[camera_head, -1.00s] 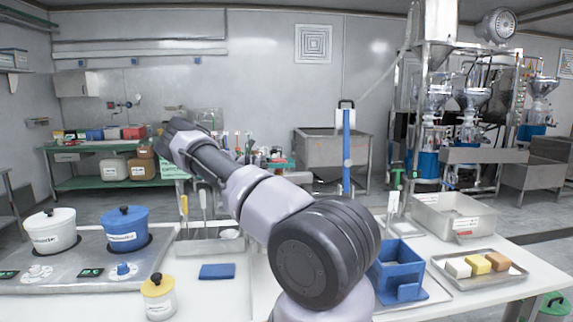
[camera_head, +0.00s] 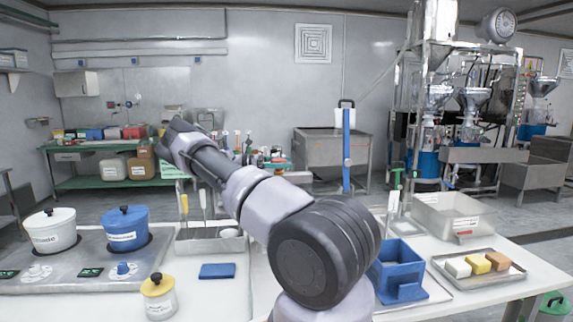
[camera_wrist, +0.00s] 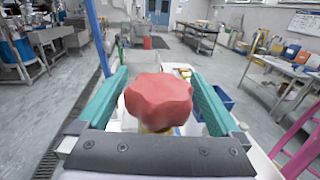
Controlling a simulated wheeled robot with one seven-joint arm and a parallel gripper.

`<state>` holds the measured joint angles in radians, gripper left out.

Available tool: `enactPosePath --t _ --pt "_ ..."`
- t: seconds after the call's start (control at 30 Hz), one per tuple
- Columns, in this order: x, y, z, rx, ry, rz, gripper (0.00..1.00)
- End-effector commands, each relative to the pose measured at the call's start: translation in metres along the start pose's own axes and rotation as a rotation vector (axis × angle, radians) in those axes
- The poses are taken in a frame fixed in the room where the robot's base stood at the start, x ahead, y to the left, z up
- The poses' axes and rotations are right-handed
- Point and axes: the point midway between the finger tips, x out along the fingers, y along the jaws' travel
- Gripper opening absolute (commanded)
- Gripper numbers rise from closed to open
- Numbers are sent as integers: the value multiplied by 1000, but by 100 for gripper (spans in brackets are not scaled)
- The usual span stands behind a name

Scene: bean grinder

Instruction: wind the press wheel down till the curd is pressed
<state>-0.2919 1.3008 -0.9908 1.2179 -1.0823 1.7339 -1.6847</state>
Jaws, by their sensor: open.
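A red lobed knob (camera_wrist: 158,99), which looks like the press wheel, fills the middle of the wrist view. A yellowish part shows just under it. My gripper (camera_wrist: 158,76) is open, with one teal finger on each side of the knob. I cannot tell whether the fingers touch it. In the head view my arm hides the wheel and my gripper. A blue open box (camera_head: 397,265) stands right of my arm's base, near a tall blue post (camera_head: 346,150). I cannot make out the curd or a press plate.
A tray (camera_head: 443,262) with white, yellow and brown blocks lies at the right, before a steel bin (camera_head: 455,212). At the left are a white pot (camera_head: 52,232), a blue pot (camera_head: 125,230) and a yellow-lidded jar (camera_head: 159,300). A blue cloth (camera_head: 217,271) lies on the table.

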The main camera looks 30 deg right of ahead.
Motion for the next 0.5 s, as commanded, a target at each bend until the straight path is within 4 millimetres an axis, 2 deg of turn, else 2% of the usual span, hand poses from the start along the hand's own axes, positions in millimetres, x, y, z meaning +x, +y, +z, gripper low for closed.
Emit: enactPosePath --t 0.3,0.5 --pt "-63 1 -1 2 -1 3 100" --pt "-90 0 -1 0 -1 1 100"
